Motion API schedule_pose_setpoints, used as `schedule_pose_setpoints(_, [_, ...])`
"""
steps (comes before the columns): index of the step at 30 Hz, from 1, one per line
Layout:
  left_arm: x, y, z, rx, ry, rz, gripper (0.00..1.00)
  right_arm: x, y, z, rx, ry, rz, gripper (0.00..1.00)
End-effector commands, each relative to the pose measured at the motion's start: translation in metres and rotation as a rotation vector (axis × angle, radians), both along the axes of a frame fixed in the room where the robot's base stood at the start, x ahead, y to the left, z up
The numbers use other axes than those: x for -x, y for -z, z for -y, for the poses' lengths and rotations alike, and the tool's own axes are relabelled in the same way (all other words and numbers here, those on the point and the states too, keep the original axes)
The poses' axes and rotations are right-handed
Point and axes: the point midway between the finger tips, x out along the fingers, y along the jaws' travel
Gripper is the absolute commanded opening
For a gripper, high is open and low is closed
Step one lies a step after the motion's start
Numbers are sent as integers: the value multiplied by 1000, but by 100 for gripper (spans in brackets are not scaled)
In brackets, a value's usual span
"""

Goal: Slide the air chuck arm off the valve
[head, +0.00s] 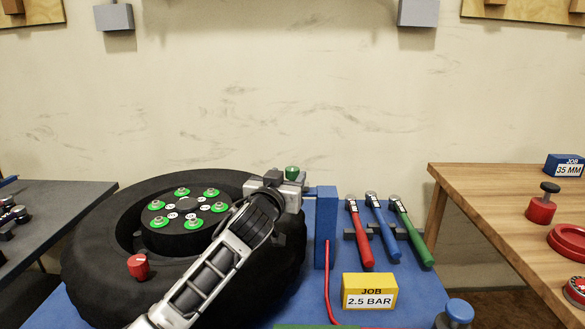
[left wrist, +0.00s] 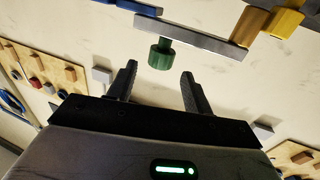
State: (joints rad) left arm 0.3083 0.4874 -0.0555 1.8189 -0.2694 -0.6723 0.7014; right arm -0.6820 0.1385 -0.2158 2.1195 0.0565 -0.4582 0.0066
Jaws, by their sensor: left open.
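The air chuck arm shows in the left wrist view as a grey bar (left wrist: 190,28) with a green knob (left wrist: 160,54). The green knob also shows in the head view (head: 292,172), beside a blue post (head: 325,228) with a short blue arm. My left gripper (head: 290,186) is at the knob, right of the wheel's hub. In the left wrist view my left gripper (left wrist: 158,78) is open, with the knob between and just beyond its fingertips. A brass-coloured piece (left wrist: 272,25) is at the bar's right end. I cannot make out the valve clearly. My right gripper is out of view.
The black tyre (head: 90,265) lies flat on a blue table, with several green-ringed nuts on its hub. A red knob (head: 138,266) is on its near side. Several hammer-like tools (head: 360,235) and a yellow "2.5 BAR" block (head: 369,291) are right of the post. A wooden table (head: 480,200) stands farther right.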

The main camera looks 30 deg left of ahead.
Motion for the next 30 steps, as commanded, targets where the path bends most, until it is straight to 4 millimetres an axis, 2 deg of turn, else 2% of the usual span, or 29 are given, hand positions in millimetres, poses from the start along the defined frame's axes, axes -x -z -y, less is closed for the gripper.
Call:
schedule_pose_setpoints(3, [-21, -1, -7, -2, -1, -1, 51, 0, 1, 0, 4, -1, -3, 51])
schedule_pose_setpoints(9, [-41, 0, -12, -1, 0, 0, 51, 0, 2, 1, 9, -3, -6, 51])
schedule_pose_setpoints(20, [-46, 0, -13, -1, 1, 0, 51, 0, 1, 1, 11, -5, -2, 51])
schedule_pose_setpoints(23, [-46, 0, -13, -1, 1, 0, 28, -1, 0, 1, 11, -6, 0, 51])
schedule_pose_setpoints(26, [-46, 1, -13, -1, 1, -1, 0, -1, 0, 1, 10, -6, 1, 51])
schedule_pose_setpoints(30, [-45, 1, -13, 0, -2, 0, 0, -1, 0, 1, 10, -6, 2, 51])
